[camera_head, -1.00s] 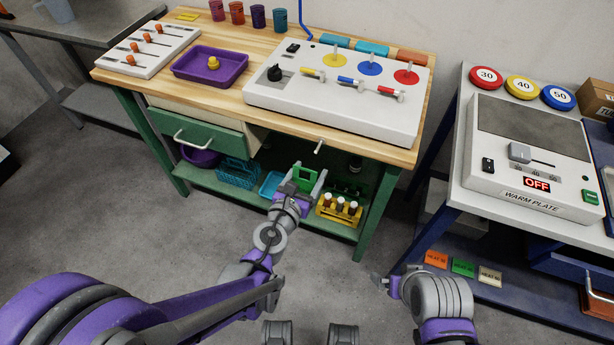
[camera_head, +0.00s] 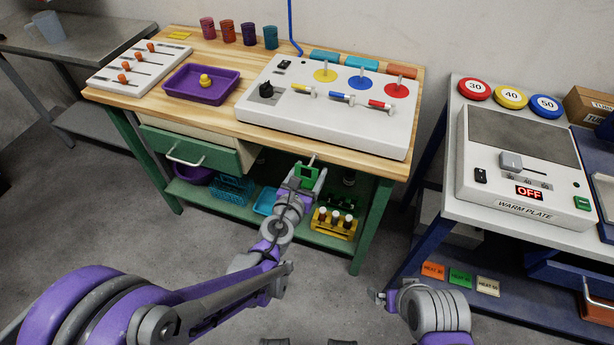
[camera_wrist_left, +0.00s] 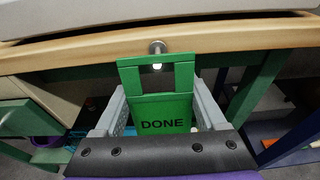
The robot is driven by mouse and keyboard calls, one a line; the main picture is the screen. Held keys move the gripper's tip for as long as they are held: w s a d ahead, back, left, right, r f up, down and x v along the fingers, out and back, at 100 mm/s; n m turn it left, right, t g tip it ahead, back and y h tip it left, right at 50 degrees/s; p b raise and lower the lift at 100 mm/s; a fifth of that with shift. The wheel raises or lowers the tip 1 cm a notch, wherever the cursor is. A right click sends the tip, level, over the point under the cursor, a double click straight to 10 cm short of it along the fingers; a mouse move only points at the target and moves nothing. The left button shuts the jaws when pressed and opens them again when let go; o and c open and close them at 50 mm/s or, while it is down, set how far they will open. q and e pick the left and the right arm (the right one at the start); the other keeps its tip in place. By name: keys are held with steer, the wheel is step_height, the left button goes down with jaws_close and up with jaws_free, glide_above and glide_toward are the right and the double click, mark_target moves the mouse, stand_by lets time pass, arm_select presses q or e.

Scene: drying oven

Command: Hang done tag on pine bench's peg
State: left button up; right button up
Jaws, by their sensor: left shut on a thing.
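The green done tag (camera_head: 304,173) is held in my left gripper (camera_head: 308,180), just in front of the pine bench's front edge. In the left wrist view the done tag (camera_wrist_left: 162,108) shows its word DONE and a square opening near its top. The gripper's grey fingers (camera_wrist_left: 165,112) stand on both sides of it. In the head view the peg (camera_head: 312,160) is just above the tag. My right gripper (camera_head: 378,296) is low at right; its jaws are unclear.
The pine bench (camera_head: 220,117) carries a purple tray (camera_head: 176,92) and a white control panel (camera_head: 330,125). Its green drawer (camera_head: 190,149) is left of the peg. A yellow rack (camera_head: 333,226) of bottles stands on the lower shelf. The warm plate (camera_head: 520,190) is at right.

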arm_select(q)
steer(key=shift+x, duration=2.05)
steer(key=shift+f, duration=0.15)
steer(key=o, duration=1.2)
steer(key=shift+o, duration=0.2)
steer(key=v, duration=1.1)
